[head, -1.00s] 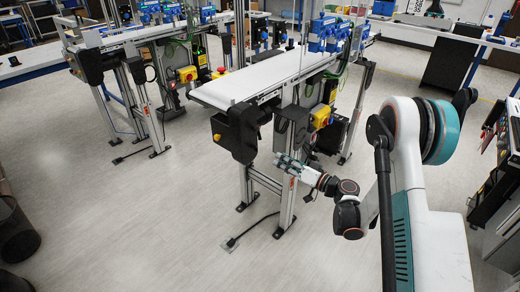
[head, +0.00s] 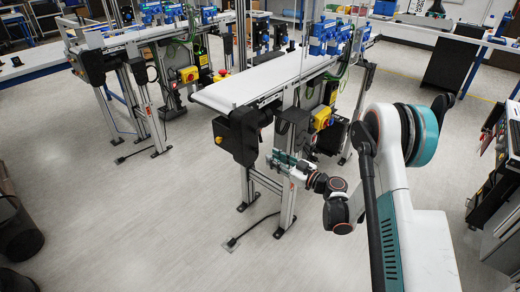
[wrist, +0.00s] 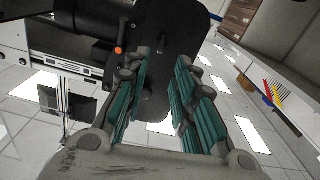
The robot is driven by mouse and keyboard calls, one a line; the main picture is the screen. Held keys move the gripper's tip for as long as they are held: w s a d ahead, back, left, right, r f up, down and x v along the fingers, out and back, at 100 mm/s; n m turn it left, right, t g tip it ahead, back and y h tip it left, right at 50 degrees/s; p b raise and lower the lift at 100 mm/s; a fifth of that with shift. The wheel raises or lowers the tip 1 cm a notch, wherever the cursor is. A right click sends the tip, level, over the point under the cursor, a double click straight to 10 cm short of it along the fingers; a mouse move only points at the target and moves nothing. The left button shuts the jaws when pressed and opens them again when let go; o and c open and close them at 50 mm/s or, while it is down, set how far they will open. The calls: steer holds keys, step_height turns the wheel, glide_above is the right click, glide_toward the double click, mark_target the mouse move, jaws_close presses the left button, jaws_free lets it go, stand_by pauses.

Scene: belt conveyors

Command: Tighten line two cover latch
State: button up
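Two belt conveyors show in the head view; no readable label tells which is line two. The nearer conveyor (head: 245,88) has a black housing at its end (head: 238,132). My gripper (head: 281,160), with green-padded fingers, is low beside that conveyor's front legs. In the wrist view my gripper (wrist: 160,78) is open, with a gap between its fingers. A black plate (wrist: 172,30) with rounded corners lies beyond the fingertips and partly behind them. A small orange knob (wrist: 118,50) is left of the plate. I cannot make out a latch, or whether the fingers touch the plate.
A yellow switch box (head: 322,117) and a black box hang on the near conveyor's side. The other conveyor (head: 135,38) stands to the left. A cable lies on the floor by the near legs.

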mark_target(256, 151)
steer(key=b+x, duration=0.2)
steer(key=x, duration=0.5)
steer(key=shift+w+a, duration=0.25)
steer(key=shift+a, duration=0.1)
jaws_close()
